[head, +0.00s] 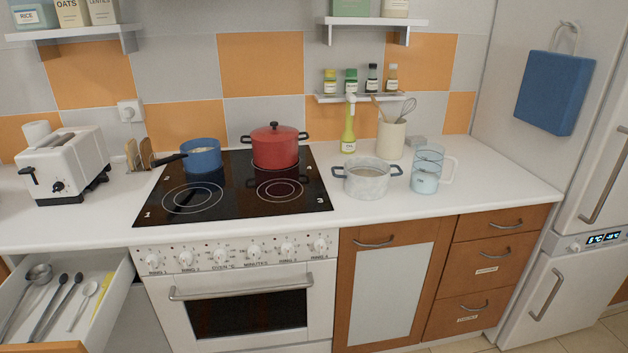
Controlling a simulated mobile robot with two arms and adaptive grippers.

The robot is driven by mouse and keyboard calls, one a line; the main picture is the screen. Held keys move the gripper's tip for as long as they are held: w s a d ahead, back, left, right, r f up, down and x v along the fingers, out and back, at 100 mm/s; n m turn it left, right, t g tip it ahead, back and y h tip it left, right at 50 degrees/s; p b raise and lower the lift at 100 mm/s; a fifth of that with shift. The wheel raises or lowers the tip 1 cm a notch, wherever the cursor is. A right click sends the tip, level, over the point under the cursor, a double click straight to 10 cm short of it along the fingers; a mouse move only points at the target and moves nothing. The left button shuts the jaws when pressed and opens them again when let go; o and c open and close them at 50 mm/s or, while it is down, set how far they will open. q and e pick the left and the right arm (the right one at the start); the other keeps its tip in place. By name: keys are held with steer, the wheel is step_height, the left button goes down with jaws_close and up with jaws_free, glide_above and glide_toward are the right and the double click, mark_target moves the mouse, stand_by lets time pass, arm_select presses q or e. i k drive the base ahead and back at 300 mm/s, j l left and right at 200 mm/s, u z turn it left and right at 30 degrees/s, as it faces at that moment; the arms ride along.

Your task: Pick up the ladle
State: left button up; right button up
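A silver ladle (38,273) lies in the open drawer (118,285) at the lower left of the head view. Its round bowl is toward the back of the drawer and its handle runs toward the front left. Next to it lie black-handled utensils (62,280), a light spoon (89,290) and a yellow utensil (102,294). Neither of my grippers is in view.
The cooktop (220,205) holds a blue pan (203,158) and a red lidded pot (275,150). A grey pot (366,182), a glass jug (426,172) and a utensil crock (391,138) stand to the right. A toaster (62,165) is on the left counter. The front right counter is clear.

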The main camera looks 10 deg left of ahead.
mark_target(41, 275)
steer(key=u, duration=2)
steer(key=z, duration=0.4)
steer(key=i+j+z, duration=0.15)
steer(key=j+z, duration=0.15)
steer(key=z, duration=0.15)
steer(key=i+j+z, duration=0.1)
steer(key=j+z, duration=1.05)
steer(key=z, duration=0.15)
